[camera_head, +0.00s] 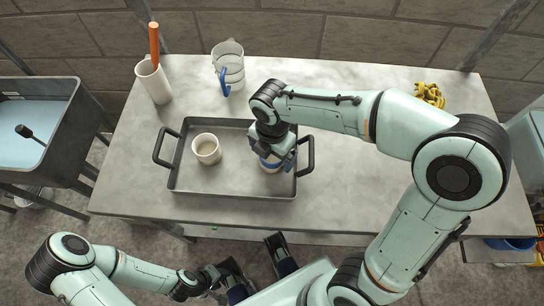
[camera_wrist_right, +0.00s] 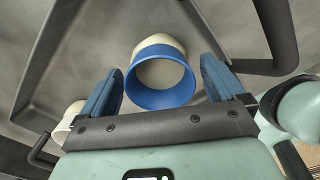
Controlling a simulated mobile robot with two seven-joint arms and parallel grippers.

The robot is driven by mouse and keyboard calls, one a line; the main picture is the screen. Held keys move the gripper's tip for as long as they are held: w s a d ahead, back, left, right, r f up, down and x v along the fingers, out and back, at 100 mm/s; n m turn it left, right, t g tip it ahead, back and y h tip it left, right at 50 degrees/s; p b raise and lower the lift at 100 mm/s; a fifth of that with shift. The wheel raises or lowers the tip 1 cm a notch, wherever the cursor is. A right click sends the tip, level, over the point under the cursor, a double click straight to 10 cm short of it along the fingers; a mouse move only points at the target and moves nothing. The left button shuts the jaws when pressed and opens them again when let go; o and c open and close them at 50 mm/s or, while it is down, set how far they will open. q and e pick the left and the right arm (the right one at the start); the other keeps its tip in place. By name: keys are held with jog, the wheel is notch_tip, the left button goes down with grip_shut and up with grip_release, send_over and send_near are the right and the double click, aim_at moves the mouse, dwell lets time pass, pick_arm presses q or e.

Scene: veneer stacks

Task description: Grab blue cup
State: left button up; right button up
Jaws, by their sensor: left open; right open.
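The cup with a blue band (camera_head: 268,164) stands in the right part of the dark tray (camera_head: 232,188), largely hidden by my right gripper (camera_head: 275,157) in the head view. In the right wrist view the blue-rimmed cup (camera_wrist_right: 160,99), with a cream inside, lies between the two blue-padded fingers of my right gripper (camera_wrist_right: 162,72). The fingers are open, with a visible gap on each side of the cup. My left gripper (camera_head: 257,269) is open and empty in front of the table, low in the head view.
A plain cream cup (camera_head: 206,149) stands in the tray's left part. Behind the tray are a white holder (camera_head: 154,82) with an orange stick and a clear pitcher (camera_head: 229,64) with a blue handle. A yellow object (camera_head: 430,94) lies at the back right. The table's left front is clear.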

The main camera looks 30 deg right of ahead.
jog(key=c, duration=1)
jog(key=shift+r, duration=0.1)
